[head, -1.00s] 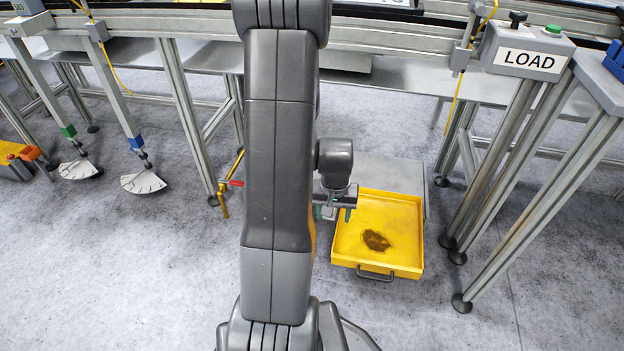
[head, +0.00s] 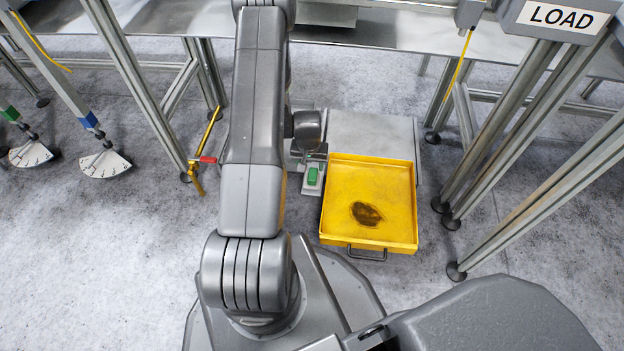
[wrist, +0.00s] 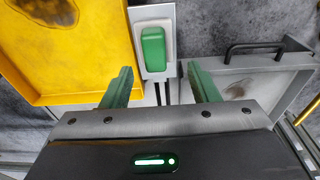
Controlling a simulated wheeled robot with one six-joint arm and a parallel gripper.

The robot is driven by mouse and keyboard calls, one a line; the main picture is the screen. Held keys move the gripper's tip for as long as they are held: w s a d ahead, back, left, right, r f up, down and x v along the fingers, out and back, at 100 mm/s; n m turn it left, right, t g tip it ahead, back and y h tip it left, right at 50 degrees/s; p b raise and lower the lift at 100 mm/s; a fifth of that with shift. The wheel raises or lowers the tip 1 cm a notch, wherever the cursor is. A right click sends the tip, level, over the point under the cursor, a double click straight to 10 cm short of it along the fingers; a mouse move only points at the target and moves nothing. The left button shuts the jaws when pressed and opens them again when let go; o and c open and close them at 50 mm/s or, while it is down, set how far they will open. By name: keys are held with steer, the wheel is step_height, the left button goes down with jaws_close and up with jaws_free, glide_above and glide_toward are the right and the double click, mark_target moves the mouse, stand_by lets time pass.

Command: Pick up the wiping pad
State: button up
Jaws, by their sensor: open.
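The wiping pad, as I take it, is a green block on a pale base (head: 313,176), left of the yellow tray in the head view. In the wrist view the pad (wrist: 153,48) lies on a narrow grey ledge, just beyond my fingertips and roughly centred between them. My gripper (wrist: 160,78) is open with two green fingers, and nothing is between them. In the head view my gripper (head: 312,154) is partly hidden behind my arm, close to the pad.
A yellow tray (head: 408,210) with a dark stain is right of the pad. A grey tray (wrist: 285,80) with a black handle and a stain shows in the wrist view. A grey plate (head: 375,130) lies behind the yellow tray. Metal legs (head: 535,190) stand at right.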

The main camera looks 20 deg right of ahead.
mark_target(313, 174)
steer(key=f+b, duration=0.1)
steer(key=f, duration=0.4)
steer(key=d+f+b, duration=0.1)
steer(key=f, duration=0.1)
steer(key=shift+w+d+f+b, duration=0.1)
steer(key=shift+w+f+b, duration=0.1)
steer(key=shift+b, duration=0.15)
steer(key=shift+r, duration=0.1)
steer(key=shift+c, duration=0.4)
steer(key=c, duration=1)
